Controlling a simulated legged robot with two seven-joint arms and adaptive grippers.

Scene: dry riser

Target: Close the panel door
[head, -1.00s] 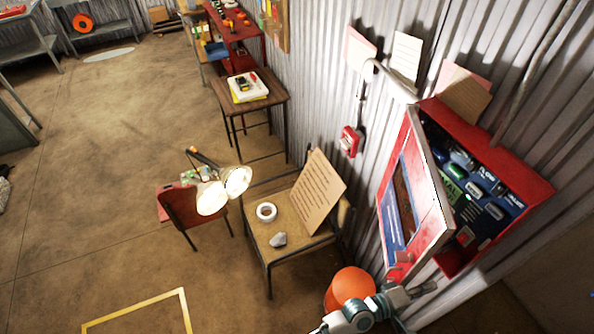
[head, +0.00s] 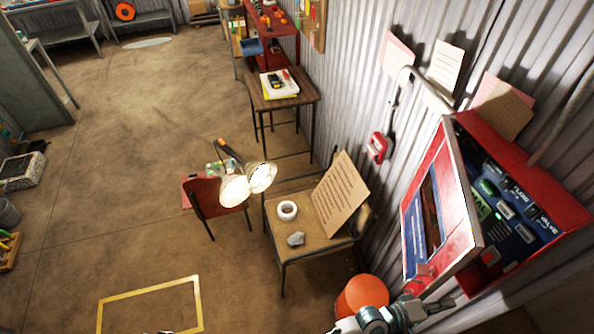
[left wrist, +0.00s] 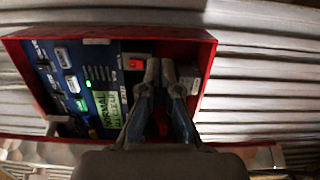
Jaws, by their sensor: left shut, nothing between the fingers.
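The red panel box (head: 562,207) is on the corrugated wall at the right, with a blue face of switches and a green light inside. Its panel door (head: 458,222), red with a pale edge and a window, stands partly open, swung out to the left. A red latch piece (head: 424,272) shows at the door's lower part. My left gripper (head: 448,303) is shut and empty, just below the door's lower edge; I cannot tell whether it touches. In the left wrist view my shut fingers (left wrist: 166,72) show in front of the open box (left wrist: 205,55). My right gripper is not in view.
An orange bin (head: 362,296) stands below and left of the door. A small table (head: 300,243) with a tape roll and a leaning card is left of it. A lamp (head: 250,180) and a red chair (head: 212,193) are further left.

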